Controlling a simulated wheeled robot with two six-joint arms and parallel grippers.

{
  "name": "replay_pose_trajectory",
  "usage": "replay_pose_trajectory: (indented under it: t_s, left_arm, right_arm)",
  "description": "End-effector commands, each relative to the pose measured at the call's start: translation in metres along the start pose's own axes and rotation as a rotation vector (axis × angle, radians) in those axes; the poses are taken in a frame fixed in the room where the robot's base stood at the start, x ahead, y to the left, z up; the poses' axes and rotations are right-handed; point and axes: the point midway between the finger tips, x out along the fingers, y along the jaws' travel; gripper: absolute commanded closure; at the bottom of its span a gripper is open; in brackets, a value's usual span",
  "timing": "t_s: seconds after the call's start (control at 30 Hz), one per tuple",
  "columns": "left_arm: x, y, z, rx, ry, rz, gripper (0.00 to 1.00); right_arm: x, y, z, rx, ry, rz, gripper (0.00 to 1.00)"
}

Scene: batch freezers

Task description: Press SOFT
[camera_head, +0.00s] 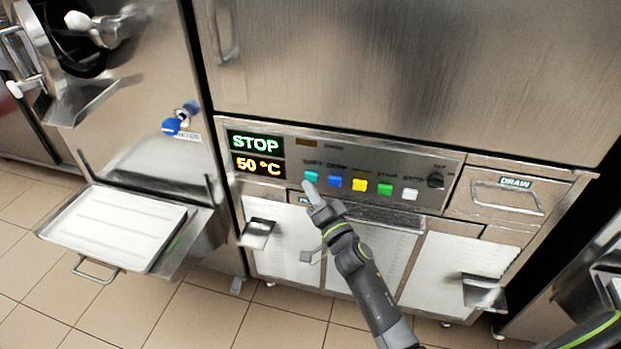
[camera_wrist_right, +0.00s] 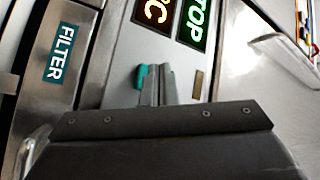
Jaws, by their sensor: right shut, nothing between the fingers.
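The control panel (camera_head: 455,163) has a row of coloured buttons below small labels. The teal button (camera_head: 311,176) is leftmost; the small label above it is blurred and may read SOFT. My right gripper (camera_head: 309,190) is shut and empty, its fingertips just below the teal button in the head view. In the right wrist view, the shut fingers (camera_wrist_right: 160,84) overlap the teal button (camera_wrist_right: 142,77), which shows beside them, partly hidden. I cannot tell whether they touch. The display (camera_head: 256,154) reads STOP and 50 °C. My left gripper is not in view.
Blue (camera_head: 335,182), yellow (camera_head: 358,186), green (camera_head: 385,189) and white (camera_head: 410,194) buttons and a black knob (camera_head: 436,181) lie to the right. A drawer marked DRAW (camera_head: 514,183) is further right. A metal tray (camera_head: 165,262) juts out at left.

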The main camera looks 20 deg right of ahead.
Motion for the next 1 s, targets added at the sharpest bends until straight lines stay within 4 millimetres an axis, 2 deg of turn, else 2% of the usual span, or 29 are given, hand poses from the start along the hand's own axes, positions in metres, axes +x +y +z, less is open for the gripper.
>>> replay_pose_trajectory:
  t_s: [1.0]
  left_arm:
    - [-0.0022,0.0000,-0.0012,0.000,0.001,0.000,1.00]
  right_arm:
    - [0.0052,0.0027,-0.0045,0.000,0.000,0.000,1.00]
